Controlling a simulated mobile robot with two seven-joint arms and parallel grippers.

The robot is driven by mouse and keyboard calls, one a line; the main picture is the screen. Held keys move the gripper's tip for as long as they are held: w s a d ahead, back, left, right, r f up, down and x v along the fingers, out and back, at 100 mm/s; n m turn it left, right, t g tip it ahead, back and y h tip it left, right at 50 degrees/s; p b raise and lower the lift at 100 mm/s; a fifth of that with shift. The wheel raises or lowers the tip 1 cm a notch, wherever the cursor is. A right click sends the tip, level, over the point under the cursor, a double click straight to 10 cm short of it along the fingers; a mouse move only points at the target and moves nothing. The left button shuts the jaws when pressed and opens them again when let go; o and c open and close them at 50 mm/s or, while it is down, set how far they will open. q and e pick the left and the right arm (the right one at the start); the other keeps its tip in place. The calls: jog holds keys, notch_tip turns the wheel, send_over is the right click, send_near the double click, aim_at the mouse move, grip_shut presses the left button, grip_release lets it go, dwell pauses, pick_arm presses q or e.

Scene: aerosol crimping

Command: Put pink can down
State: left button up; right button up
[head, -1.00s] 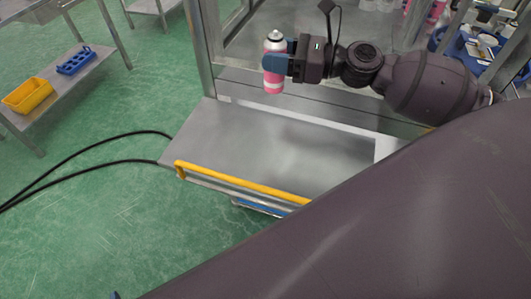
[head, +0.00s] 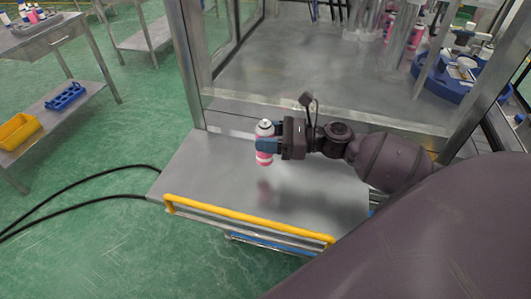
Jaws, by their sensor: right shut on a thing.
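The pink can (head: 264,157) has a white and silver top and a pink body. It is upright in the head view, and its reflection shows on the metal surface below it. My right gripper (head: 266,145) comes in from the right and is shut around the can's upper part. The can seems to be held a little above the grey metal shelf (head: 215,170). My left gripper is not in view.
A yellow rail (head: 245,215) runs along the shelf's front edge. Behind stands a metal-framed enclosure (head: 300,75) with more pink cans and a blue turntable (head: 440,75) at right. A side table at left holds a yellow bin (head: 17,131) and blue rack (head: 66,96). The shelf's left part is clear.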

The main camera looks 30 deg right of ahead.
jog(key=shift+f+b, duration=0.35)
jog(key=shift+f, duration=2.3)
jog(key=shift+f, duration=0.1)
jog(key=o, duration=0.9)
